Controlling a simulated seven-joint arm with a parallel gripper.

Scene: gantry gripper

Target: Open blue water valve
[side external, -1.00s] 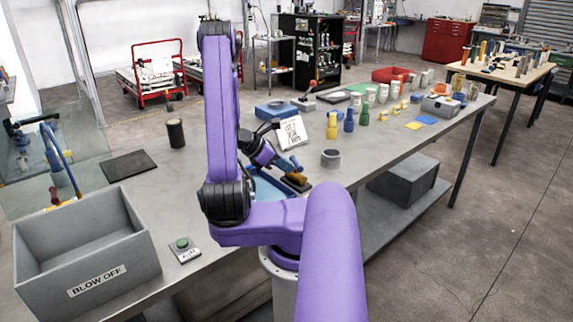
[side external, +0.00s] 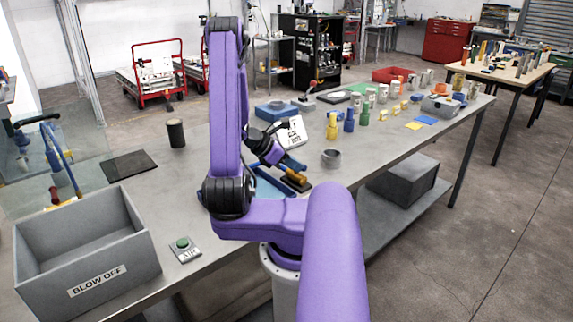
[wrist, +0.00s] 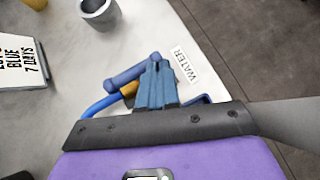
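The water valve has a brass-coloured body (wrist: 129,90) and a blue bar handle (wrist: 130,71), seen in the wrist view beside a white WATER label (wrist: 186,66). A blue hose (wrist: 98,107) runs from it to the left. In the side view the brass body (side external: 296,179) stands near the table's front edge. My gripper (wrist: 156,66) has blue fingers that lie together with no visible gap. The fingertips overlap the handle's right end in the wrist view; I cannot tell whether they touch. My gripper (side external: 303,168) is just above the brass body in the side view. The fingers hide part of the valve.
A grey cup (side external: 331,158) stands to the right of the valve. A white sign (side external: 292,132) stands behind my gripper. A blue tray (side external: 268,188) lies to the left of the valve. Several bottles and mugs line the table farther right.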

